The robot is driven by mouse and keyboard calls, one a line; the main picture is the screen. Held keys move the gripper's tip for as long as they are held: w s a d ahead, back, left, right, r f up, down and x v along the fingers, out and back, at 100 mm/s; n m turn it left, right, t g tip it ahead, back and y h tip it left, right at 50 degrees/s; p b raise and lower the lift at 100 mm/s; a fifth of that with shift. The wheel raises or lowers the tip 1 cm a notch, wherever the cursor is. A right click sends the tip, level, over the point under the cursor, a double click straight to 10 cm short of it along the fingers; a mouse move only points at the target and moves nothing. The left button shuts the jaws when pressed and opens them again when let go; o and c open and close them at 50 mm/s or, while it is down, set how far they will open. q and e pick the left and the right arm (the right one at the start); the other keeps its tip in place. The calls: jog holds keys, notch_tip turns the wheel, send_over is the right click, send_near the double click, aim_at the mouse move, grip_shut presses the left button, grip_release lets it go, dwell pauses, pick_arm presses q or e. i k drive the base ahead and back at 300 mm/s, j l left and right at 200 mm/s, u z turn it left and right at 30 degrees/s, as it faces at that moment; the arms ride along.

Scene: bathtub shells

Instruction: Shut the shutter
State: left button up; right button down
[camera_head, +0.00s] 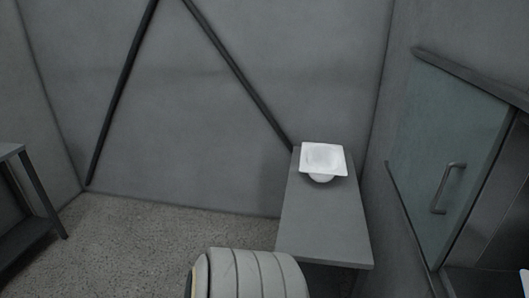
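The shutter (447,150) is a greenish, see-through sliding panel in the right wall, with a grey bar handle (447,188) near its right edge. It hangs between an upper rail (470,75) and a lower edge. To the right of the panel, a grey metallic recess (500,205) shows uncovered. The right end of this opening is outside the picture. Neither gripper can be made out in the head view, and nothing is touching the handle.
A narrow grey table (322,222) stands left of the shutter, bearing a white square-rimmed basin (324,158). A dark bench (30,200) stands at the far left. A small white piece at the lower right edge is unclear.

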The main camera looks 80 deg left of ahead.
aim_at(451, 131)
jog(key=u, duration=1.5)
